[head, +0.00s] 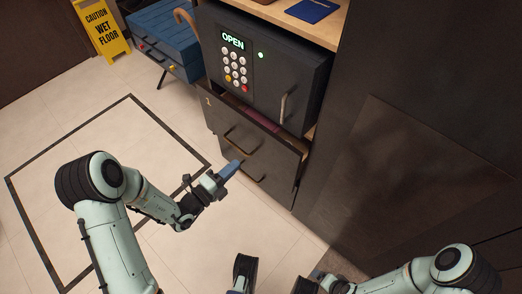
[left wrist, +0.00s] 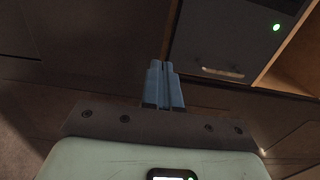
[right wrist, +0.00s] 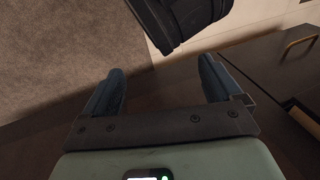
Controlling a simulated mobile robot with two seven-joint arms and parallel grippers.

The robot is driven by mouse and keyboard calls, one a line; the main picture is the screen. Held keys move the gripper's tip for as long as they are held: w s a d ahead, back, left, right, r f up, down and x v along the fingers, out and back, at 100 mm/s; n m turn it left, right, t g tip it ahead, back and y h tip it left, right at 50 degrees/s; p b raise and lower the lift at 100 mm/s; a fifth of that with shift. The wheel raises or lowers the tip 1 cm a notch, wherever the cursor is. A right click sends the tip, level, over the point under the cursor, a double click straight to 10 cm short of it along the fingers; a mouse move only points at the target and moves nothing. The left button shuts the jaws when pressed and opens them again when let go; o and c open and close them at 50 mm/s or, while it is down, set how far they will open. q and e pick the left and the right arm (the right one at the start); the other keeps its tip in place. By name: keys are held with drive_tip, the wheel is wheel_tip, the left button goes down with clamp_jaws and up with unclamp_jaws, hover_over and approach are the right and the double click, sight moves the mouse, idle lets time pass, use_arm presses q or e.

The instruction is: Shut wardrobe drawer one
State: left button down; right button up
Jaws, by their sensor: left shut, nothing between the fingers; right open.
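Wardrobe drawer one (head: 262,147), a dark front marked "1" with a curved bronze handle, stands below the safe in the head view. It is pulled partly out; its open top shows a purple item (head: 262,121) inside. My left gripper (head: 234,165) is shut and empty, in front of the drawer fronts near the lower handle (head: 250,173); I cannot tell if it touches. Its closed blue fingers also show in the left wrist view (left wrist: 163,84). My right gripper (right wrist: 163,88) is open and empty in the right wrist view, away from the drawer.
A black safe (head: 310,78) with a lit "OPEN" display sits above the drawer. A tall dark panel (head: 425,110) stands to the right. A blue case (head: 163,35) and a yellow wet-floor sign (head: 100,29) are at the back left. The tiled floor at left is clear.

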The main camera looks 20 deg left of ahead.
use_arm(q)
drive_tip(key=b, duration=0.2)
approach(268, 135)
drive_tip(key=b+x, duration=0.1)
drive_tip(key=x, duration=0.6)
drive_tip(key=shift+b, duration=0.3)
use_arm(e)
drive_tip(key=shift+g, duration=0.3)
drive_tip(key=f, duration=0.1)
drive_tip(key=s+d+f, duration=0.1)
drive_tip(key=f, duration=0.1)
drive_tip(key=d+f, duration=0.1)
drive_tip(key=f, duration=0.1)
drive_tip(key=shift+s+f, duration=0.15)
drive_tip(key=shift+f, duration=0.1)
use_arm(q)
drive_tip(key=shift+a, duration=0.1)
use_arm(e)
drive_tip(key=shift+r, duration=0.1)
